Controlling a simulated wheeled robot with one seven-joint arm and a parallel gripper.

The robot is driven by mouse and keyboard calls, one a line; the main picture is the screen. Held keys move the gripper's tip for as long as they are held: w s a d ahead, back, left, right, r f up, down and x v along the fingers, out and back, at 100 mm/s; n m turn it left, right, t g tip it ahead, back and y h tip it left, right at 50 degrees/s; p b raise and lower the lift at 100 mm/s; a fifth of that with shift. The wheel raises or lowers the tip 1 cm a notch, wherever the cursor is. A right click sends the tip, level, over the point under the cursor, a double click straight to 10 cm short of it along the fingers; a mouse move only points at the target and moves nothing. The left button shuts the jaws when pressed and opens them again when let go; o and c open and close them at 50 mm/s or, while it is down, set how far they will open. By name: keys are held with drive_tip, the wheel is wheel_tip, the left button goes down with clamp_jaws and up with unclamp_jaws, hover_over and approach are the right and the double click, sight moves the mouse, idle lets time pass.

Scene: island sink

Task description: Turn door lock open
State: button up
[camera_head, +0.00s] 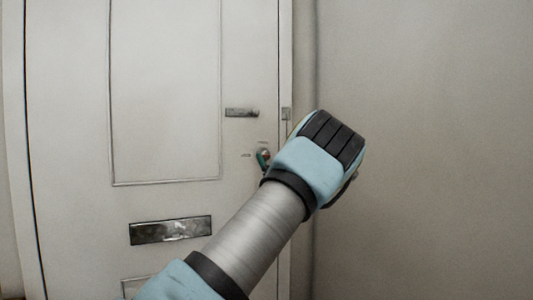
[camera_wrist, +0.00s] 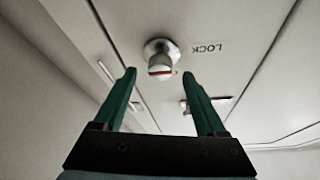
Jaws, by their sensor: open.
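The door lock is a small round silver knob with a red stripe (camera_wrist: 160,60) on the white door (camera_head: 165,90). In the wrist view it is just beyond the fingertips and roughly centred between them. The word LOCK (camera_wrist: 207,48) is printed beside it. My gripper (camera_wrist: 160,76) is open, its two green fingers pointing toward the knob with nothing between their tips. In the head view one green fingertip shows by the lock at the door's right side; my wrist hides the rest of the gripper.
A metal plate (camera_head: 242,113) is on the door above the lock, and a mail slot plate (camera_head: 171,230) is lower left. Bare wall (camera_head: 430,120) fills the right side. The space right of my wrist looks clear.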

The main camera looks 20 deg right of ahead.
sight(267, 156)
drive_tip(key=shift+p+x, duration=0.45)
drive_tip(key=shift+x, duration=1.3)
clamp_jaws()
